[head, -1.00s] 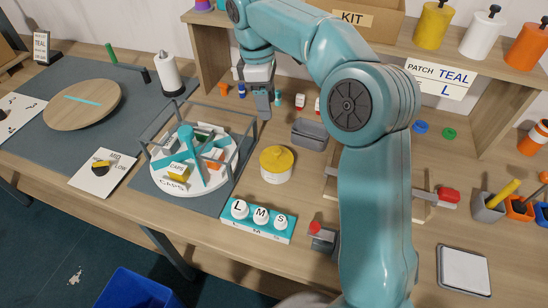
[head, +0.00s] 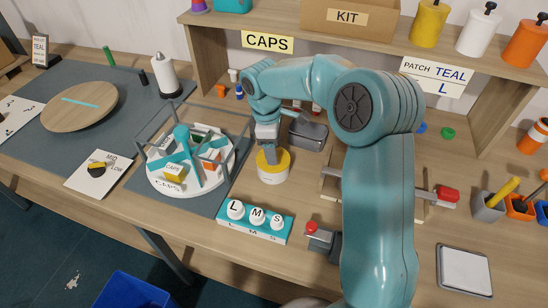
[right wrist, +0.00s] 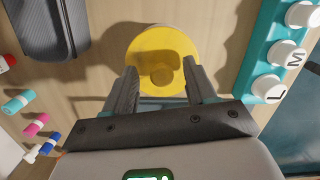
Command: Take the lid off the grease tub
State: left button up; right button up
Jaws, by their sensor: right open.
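The grease tub (head: 272,177) is a short white tub with a yellow lid (head: 284,160) on top. It stands upright on the wooden bench, right of the carousel. My right gripper (head: 274,152) points down just over the lid and hides part of it. In the right wrist view the lid (right wrist: 160,48) is a yellow disc with a round central knob (right wrist: 162,75). The open fingers (right wrist: 160,92) are on either side of the near part of the disc, with nothing gripped between them. Whether they touch the lid cannot be seen. My left gripper is not in view.
A caged round carousel (head: 160,187) stands left of the tub. A teal block with L, M, S caps (head: 254,228) lies in front. A grey box (head: 308,133) is behind, and small bottles (right wrist: 18,104) also show in the right wrist view.

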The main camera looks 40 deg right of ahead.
jog(key=shift+a+r, duration=0.1)
jog(key=shift+a, duration=0.1)
jog(key=shift+w+d, duration=0.1)
jog(key=c, duration=0.9)
grip_shut()
